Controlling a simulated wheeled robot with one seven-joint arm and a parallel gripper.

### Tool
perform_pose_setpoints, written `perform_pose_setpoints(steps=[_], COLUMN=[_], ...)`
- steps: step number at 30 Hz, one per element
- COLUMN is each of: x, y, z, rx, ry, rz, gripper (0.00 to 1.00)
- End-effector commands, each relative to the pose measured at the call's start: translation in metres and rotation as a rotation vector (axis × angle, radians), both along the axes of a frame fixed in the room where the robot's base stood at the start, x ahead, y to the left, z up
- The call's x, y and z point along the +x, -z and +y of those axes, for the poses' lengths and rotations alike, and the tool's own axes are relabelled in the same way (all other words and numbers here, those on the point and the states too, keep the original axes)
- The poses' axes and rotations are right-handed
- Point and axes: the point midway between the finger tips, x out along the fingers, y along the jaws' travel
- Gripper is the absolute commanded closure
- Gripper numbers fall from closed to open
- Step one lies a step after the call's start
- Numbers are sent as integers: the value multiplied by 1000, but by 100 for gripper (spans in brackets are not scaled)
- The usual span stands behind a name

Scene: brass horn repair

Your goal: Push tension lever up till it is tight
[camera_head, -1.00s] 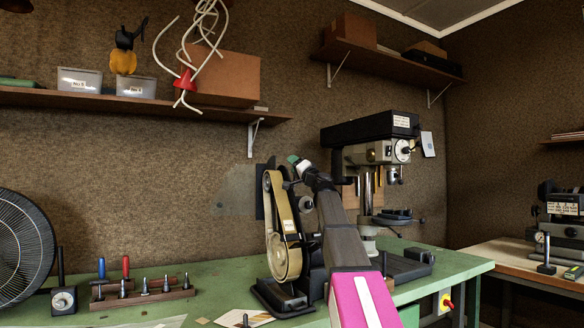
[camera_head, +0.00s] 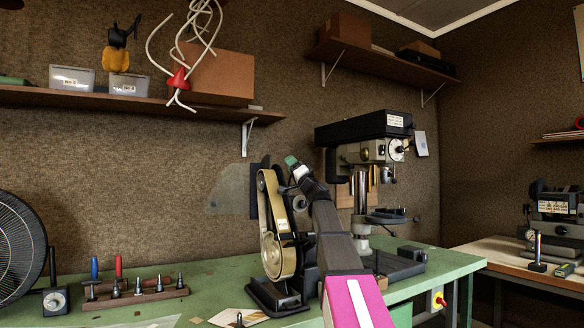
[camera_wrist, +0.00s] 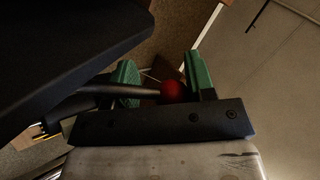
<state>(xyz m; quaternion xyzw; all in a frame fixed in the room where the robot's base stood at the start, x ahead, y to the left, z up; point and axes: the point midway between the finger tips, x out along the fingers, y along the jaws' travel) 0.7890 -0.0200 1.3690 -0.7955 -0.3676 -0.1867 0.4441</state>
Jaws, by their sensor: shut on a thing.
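The belt sander (camera_head: 278,255) stands on the green bench, with its belt (camera_head: 265,210) running upright around it. My gripper (camera_head: 291,161) is at the upper right of the sander, its green fingertips near the top of the belt. In the wrist view, the tension lever (camera_wrist: 120,89) is a dark rod ending in a red ball knob (camera_wrist: 173,91). The knob sits between the green fingers of my gripper (camera_wrist: 160,83), which is shut on it. In the head view my arm and gripper hide the lever, so its angle cannot be read there.
A drill press (camera_head: 362,180) stands close to the right of my arm. A rack of tools (camera_head: 135,293) lies on the bench at left, beside a fan (camera_head: 20,250). A wall shelf (camera_head: 130,100) with boxes and hanging white tubes is above.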

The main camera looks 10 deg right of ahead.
Motion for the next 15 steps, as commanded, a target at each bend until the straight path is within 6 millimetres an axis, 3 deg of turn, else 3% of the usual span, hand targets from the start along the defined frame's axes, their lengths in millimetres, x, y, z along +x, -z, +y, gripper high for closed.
perform_pose_setpoints(steps=[2,3,5,15], x=[-2,-2,-2,-1], y=[3,3,3,2], z=[3,3,3,1], rx=[-1,-1,-1,0], ry=[-8,-8,-8,-2], rz=[4,4,4,2], gripper=[93,47,27,25])
